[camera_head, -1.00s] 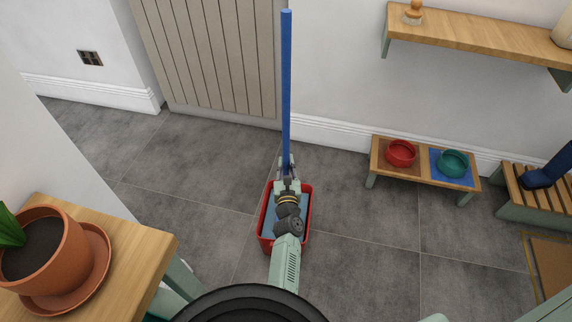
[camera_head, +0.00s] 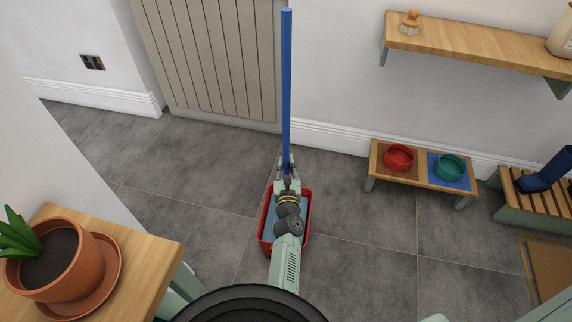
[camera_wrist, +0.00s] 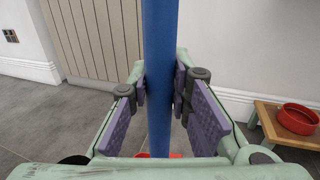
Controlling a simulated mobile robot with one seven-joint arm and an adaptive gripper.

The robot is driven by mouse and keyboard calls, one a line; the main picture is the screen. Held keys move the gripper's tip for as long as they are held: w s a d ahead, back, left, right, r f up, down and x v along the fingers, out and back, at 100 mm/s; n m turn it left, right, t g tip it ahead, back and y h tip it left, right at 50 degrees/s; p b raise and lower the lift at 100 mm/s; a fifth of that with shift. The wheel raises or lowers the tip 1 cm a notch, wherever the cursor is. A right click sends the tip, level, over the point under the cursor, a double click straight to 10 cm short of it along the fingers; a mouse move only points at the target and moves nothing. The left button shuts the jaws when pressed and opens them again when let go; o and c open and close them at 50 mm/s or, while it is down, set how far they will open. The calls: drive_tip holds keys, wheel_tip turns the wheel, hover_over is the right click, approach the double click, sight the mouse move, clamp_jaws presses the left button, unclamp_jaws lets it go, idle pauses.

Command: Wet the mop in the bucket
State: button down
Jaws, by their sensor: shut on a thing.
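The mop's blue handle (camera_head: 287,90) stands upright in the head view. It also shows in the wrist view (camera_wrist: 158,70), passing between the finger pads. My gripper (camera_head: 287,180) is shut on the handle; its fingertips press it from both sides in the wrist view (camera_wrist: 160,85). The red bucket (camera_head: 308,197) stands on the floor below my gripper and arm, with blue water (camera_head: 302,215) in it. My arm covers much of the bucket. The mop head is hidden, so I cannot tell whether it is in the water.
A potted plant (camera_head: 62,262) stands on a wooden table (camera_head: 140,252) at the near left. A low stand (camera_head: 415,175) with a red bowl (camera_head: 398,157) and a green bowl (camera_head: 449,167) is to the right. A slatted bench (camera_head: 512,200) is farther right. Tiled floor around the bucket is clear.

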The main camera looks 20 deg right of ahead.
sight(286, 157)
drive_tip(key=shift+r+p, duration=1.8)
drive_tip(key=shift+r, duration=1)
drive_tip(key=shift+f, duration=0.1)
